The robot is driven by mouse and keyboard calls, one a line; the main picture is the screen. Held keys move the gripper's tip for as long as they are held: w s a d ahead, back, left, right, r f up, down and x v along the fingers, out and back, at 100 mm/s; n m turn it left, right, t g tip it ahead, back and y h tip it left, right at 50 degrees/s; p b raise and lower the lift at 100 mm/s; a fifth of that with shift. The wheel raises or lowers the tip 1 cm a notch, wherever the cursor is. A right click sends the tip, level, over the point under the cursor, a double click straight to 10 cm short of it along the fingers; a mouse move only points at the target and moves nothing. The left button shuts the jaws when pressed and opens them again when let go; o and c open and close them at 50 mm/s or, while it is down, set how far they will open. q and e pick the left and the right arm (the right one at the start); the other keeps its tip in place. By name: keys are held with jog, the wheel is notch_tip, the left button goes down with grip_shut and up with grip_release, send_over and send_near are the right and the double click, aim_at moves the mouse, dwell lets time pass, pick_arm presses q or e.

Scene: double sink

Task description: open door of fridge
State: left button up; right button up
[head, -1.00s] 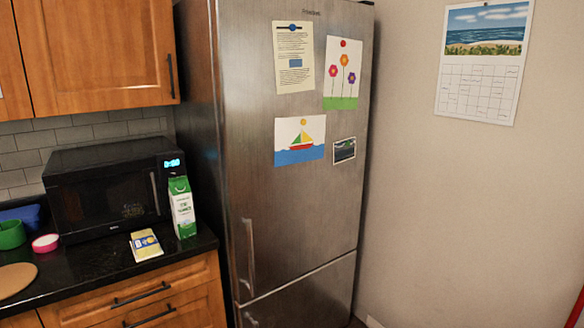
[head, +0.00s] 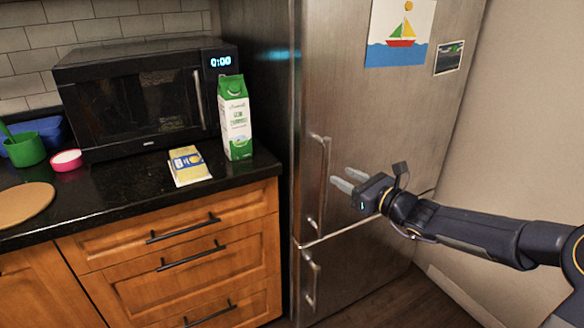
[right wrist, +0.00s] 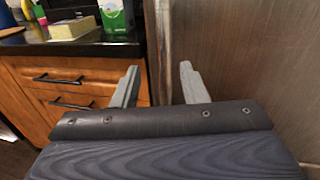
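The stainless steel fridge (head: 345,110) stands in the middle of the head view, and both its doors are shut. Its upper door has a vertical handle (head: 323,185) near the left edge; a lower handle (head: 312,280) is below the seam. My right gripper (head: 341,179) points left, just right of the upper handle and seemingly apart from it. In the right wrist view its two fingers (right wrist: 157,85) are spread with nothing clearly between them; the handle cannot be made out there. The fridge front (right wrist: 240,50) fills that view's right side. My left gripper is not in view.
Left of the fridge is a black counter (head: 110,205) with a microwave (head: 140,100), a green and white carton (head: 235,118), a yellow packet (head: 188,166) and a green cup (head: 25,150). Wooden drawers (head: 180,250) are below. Bare wall (head: 520,150) is at right.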

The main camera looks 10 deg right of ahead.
aim_at(326, 165)
jog(key=shift+m, duration=0.3)
jog(key=x, duration=0.8)
jog(key=shift+w+d, duration=0.15)
jog(key=shift+w, duration=0.1)
grip_shut()
